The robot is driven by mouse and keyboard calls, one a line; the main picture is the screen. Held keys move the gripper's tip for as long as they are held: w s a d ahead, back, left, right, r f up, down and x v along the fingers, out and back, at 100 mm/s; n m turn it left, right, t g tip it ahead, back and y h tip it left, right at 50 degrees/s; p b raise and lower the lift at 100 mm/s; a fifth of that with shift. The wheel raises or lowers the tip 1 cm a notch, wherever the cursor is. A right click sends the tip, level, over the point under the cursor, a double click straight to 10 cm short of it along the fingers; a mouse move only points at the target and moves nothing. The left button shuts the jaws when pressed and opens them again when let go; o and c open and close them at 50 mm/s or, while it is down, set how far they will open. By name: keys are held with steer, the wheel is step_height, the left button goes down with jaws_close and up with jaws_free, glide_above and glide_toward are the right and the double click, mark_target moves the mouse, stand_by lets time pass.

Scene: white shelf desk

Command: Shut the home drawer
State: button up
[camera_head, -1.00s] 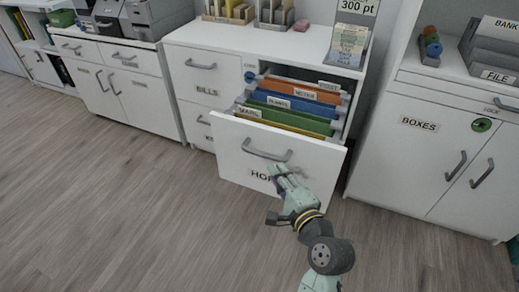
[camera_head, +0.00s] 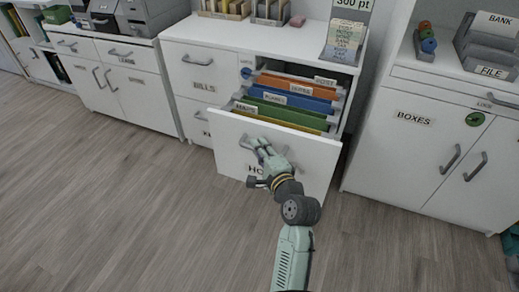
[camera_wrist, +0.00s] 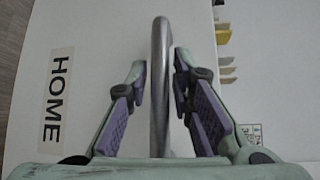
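The home drawer (camera_head: 315,160) stands pulled out of the white cabinet, its front labelled HOME. Hanging folders in orange, blue, green and yellow show inside it. My gripper (camera_head: 262,147) is at the drawer front, over its grey handle, and partly covers the handle and label in the head view. In the wrist view the handle (camera_wrist: 160,85) runs between the two fingers of my gripper (camera_wrist: 161,66). The fingers are apart, with a visible gap on each side of the handle. The HOME label (camera_wrist: 56,98) shows to the left.
The bills drawer (camera_head: 203,75) to the left is shut. A boxes cupboard (camera_head: 405,150) stands to the right with its doors closed. Desk organisers and a sign (camera_head: 345,35) stand on the cabinet top. The wooden floor (camera_head: 130,210) in front is clear.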

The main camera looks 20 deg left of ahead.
jaws_close()
stand_by(0.5)
steer(key=shift+w, duration=0.1)
